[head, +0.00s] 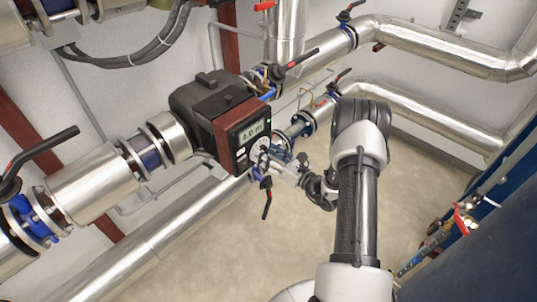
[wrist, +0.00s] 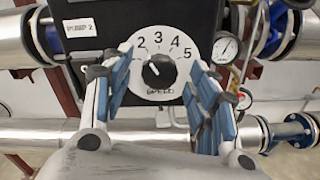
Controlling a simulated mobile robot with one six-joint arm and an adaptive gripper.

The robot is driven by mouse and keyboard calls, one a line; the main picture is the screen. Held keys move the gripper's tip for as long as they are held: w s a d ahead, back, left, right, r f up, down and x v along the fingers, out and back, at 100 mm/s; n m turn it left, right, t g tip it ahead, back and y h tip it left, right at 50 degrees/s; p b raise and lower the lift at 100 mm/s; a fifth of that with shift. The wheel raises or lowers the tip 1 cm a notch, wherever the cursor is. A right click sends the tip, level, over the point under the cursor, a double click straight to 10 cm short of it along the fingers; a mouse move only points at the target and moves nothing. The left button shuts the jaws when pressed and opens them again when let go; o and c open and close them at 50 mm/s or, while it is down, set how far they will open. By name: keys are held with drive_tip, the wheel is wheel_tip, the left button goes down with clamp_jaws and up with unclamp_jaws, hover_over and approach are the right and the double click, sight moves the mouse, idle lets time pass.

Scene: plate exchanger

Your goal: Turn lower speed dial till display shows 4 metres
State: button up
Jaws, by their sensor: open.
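The speed dial (wrist: 150,88) is a white round plate marked 2 to 5 with a black knob (wrist: 160,71) at its centre. A small light mark shows on the knob's left side; I cannot tell exactly which number it points to. The display (head: 251,134) on the pump's control box seems to read 4.0 m. My gripper (wrist: 162,85) is open, one blue-padded finger on each side of the dial, apart from the knob in the picture. In the head view my gripper (head: 271,158) is at the dial and partly covers it.
The dark pump housing (head: 205,98) sits on a silver pipe run. A label reading PUMP 2 (wrist: 80,27) is left of the dial, and a round gauge (wrist: 225,49) is right. Pipes and valve levers surround the box; floor is clear below.

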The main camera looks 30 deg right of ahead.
drive_tip(key=v, duration=1.2)
drive_tip(key=a+r+n+g+y, duration=0.65)
drive_tip(key=a+r+n, duration=0.4)
drive_tip(key=a, duration=0.25)
drive_tip(key=s+a+r+n+g, duration=0.6)
drive_tip(key=s+a+n+g, duration=0.15)
drive_tip(key=a, duration=0.25)
drive_tip(key=s+a+r+n+g+h, duration=0.1)
drive_tip(key=s+r+n+h, duration=0.1)
drive_tip(key=s+n+h, duration=0.4)
drive_tip(key=s+a+r+n+g+h, duration=0.1)
drive_tip(key=s+r+n+h, duration=0.2)
drive_tip(key=s+n, duration=0.35)
drive_tip(key=s+d+r+n+t+h, duration=0.1)
drive_tip(key=d+n+t+h, duration=0.1)
drive_tip(key=s+d+r+n+t+h, duration=0.1)
drive_tip(key=d+r+n, duration=0.1)
drive_tip(key=shift+s+d+r+n+t+h, duration=0.15)
drive_tip(key=shift+s+n+t+h, duration=0.1)
drive_tip(key=shift+t+h, duration=0.15)
